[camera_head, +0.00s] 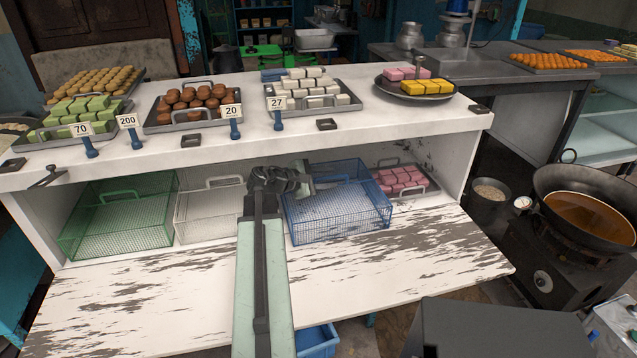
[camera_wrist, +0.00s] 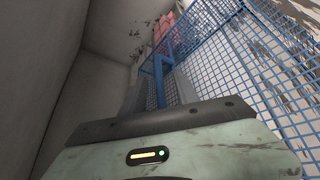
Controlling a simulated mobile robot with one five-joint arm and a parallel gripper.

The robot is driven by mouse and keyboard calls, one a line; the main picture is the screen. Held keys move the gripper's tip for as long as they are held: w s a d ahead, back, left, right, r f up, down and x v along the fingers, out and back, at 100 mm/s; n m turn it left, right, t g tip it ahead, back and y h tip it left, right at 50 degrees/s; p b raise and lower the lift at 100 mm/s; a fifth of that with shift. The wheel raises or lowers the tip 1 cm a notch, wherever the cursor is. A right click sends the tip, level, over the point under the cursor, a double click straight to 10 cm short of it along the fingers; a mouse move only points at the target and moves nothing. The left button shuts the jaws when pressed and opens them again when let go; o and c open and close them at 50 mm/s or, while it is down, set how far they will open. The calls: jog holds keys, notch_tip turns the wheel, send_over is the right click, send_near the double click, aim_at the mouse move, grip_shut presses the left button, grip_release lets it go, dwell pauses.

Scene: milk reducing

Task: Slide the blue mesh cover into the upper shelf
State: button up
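The blue mesh cover (camera_head: 345,218) sits on the worn white lower board, right of the middle, with its near part out in front of the compartment. My gripper (camera_head: 318,182) is at its upper left side, by the handle. In the wrist view, the blue handle (camera_wrist: 158,80) stands between my two grey fingers (camera_wrist: 160,92); I cannot tell whether they press on it. The white upper shelf (camera_head: 400,122) runs above, bearing trays of sweets.
A white mesh cover (camera_head: 207,214) and a green mesh cover (camera_head: 115,222) stand to the left. A tray of pink sweets (camera_head: 402,181) is right behind the blue cover. A pan of oil (camera_head: 590,212) stands at the far right. The front board is clear.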

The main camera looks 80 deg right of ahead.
jog(key=shift+s+d, duration=0.1)
grip_shut()
dwell(1.4)
